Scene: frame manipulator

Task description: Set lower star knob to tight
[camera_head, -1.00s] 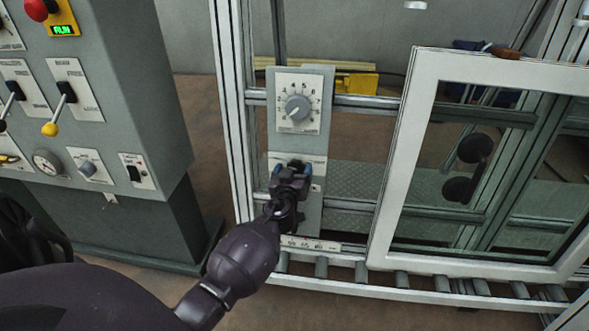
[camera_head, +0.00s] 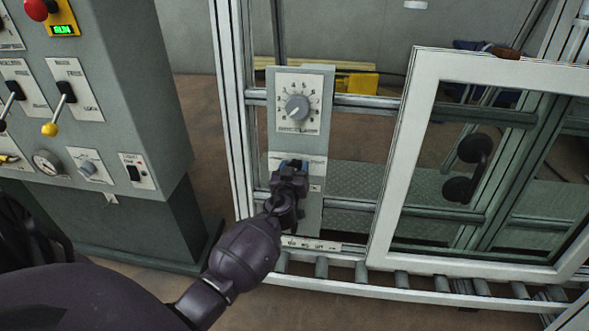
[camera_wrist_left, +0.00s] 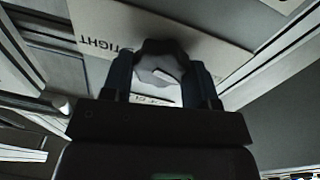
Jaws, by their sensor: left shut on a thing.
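My left gripper (camera_head: 292,167) is at the lower plate of the grey panel on the frame. In the left wrist view, the left gripper's two fingers (camera_wrist_left: 165,78) stand on either side of the dark lower star knob (camera_wrist_left: 160,47) and are shut on it. The knob's plate (camera_wrist_left: 112,22) shows the word TIGHT there, at the left. More lettering below the knob is partly covered. In the head view the gripper hides the knob, so its setting is hard to read. My right gripper is not in view.
A numbered dial (camera_head: 297,107) sits above on the same panel. A white-framed door (camera_head: 405,160) with a dark handle (camera_head: 466,168) stands to the right. A grey control cabinet (camera_head: 130,95) with levers stands to the left. Rollers (camera_head: 400,281) run along the bottom.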

